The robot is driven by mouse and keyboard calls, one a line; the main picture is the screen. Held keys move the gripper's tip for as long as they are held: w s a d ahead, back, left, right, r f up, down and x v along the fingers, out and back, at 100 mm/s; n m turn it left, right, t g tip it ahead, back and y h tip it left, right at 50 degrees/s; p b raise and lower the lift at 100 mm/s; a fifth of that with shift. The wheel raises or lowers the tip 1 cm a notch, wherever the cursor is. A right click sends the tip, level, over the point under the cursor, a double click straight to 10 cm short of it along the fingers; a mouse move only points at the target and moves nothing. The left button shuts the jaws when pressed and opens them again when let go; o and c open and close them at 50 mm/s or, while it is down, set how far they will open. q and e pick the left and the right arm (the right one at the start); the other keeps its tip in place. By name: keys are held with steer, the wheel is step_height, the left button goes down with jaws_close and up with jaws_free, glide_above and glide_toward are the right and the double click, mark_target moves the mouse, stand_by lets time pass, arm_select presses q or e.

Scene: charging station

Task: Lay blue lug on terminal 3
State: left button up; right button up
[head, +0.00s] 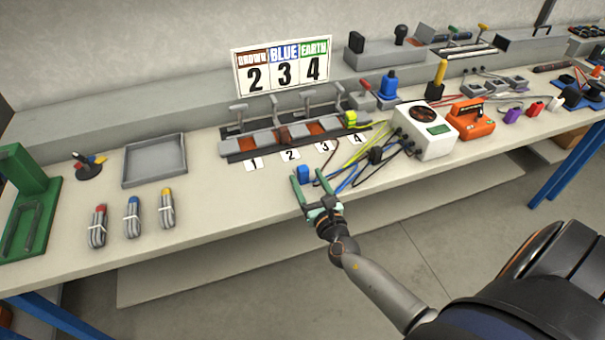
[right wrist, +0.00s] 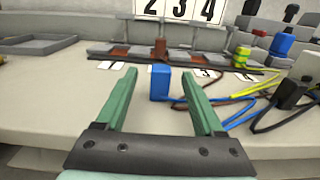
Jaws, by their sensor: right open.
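The blue lug (head: 303,174) is an upright blue block near the table's front edge, in front of the terminal row; it also shows in the right wrist view (right wrist: 160,85). My right gripper (head: 308,176) is open, with its green fingers on either side of the lug in the picture. I cannot tell whether they touch it. Terminal 3 (head: 315,128) is a copper plate behind card 3 (head: 324,146), with no lug seen on it. A brown lug (head: 285,134) sits at terminal 2 and a yellow-green lug (head: 350,118) at terminal 4. My left gripper is not in view.
A sign (head: 283,67) pairs brown with 2, blue with 3, earth with 4. Brown, yellow and blue cables run right towards a white meter box (head: 423,128). Raised clamp levers (head: 308,98) stand behind the terminals. A grey tray (head: 155,160) and cable bundles lie left.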

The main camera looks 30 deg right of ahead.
mark_target(305, 173)
steer(key=shift+x, duration=1.95)
steer(key=shift+s, duration=0.1)
steer(key=shift+c, duration=0.2)
jaws_close()
